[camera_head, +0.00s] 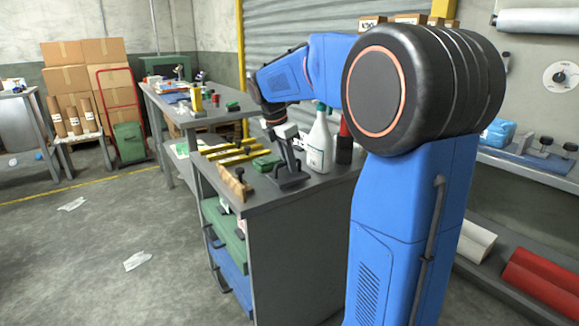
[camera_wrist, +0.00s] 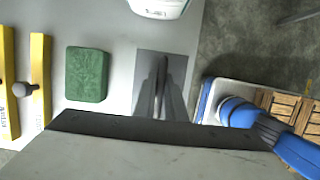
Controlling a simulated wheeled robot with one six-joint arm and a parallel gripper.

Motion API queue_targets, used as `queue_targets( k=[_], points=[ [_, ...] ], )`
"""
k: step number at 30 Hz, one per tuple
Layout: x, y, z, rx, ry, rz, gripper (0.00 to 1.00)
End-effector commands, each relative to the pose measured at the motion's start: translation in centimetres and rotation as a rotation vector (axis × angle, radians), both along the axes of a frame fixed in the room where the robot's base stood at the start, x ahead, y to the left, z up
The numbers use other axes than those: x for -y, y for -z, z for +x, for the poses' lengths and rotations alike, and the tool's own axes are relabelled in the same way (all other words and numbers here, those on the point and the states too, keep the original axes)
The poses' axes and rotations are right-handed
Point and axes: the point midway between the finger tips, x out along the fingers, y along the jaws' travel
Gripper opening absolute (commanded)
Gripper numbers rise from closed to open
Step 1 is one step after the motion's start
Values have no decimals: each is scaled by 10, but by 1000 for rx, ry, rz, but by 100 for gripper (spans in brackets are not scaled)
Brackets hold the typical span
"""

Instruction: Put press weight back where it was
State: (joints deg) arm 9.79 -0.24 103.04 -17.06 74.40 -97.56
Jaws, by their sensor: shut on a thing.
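The press weight seems to be a dark grey flat plate with an upright grip (camera_head: 291,181), at the near end of the grey bench. My gripper (camera_head: 294,158) points down over it and is shut on its upright part. In the wrist view the plate (camera_wrist: 146,68) shows as a dark square, with my narrow dark fingers (camera_wrist: 162,88) over its middle. I cannot tell whether the plate rests on the bench or hangs just above it.
A green block (camera_head: 266,163), yellow bars (camera_head: 238,156) and a wooden piece (camera_head: 233,184) lie close by on the bench (camera_head: 300,200). A white spray bottle (camera_head: 319,145) and a dark red-topped bottle (camera_head: 344,145) stand beside the plate. A right-hand shelf holds black-knobbed items (camera_head: 546,143).

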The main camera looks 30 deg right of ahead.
Motion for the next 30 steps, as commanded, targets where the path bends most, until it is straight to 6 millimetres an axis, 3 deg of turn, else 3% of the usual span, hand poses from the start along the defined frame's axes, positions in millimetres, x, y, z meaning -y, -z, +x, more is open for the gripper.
queue_targets(
  k=[3, 14, 15, 17, 30],
  points=[
    [0, 9, 0, 1, 1, 0, 0],
    [0, 12, 0, 1, 1, -1, 0],
    [0, 13, 0, 0, 1, 0, 15],
    [0, 13, 0, 1, 1, 0, 29],
    [-2, 4, 0, 2, -1, -1, 29]
  ],
)
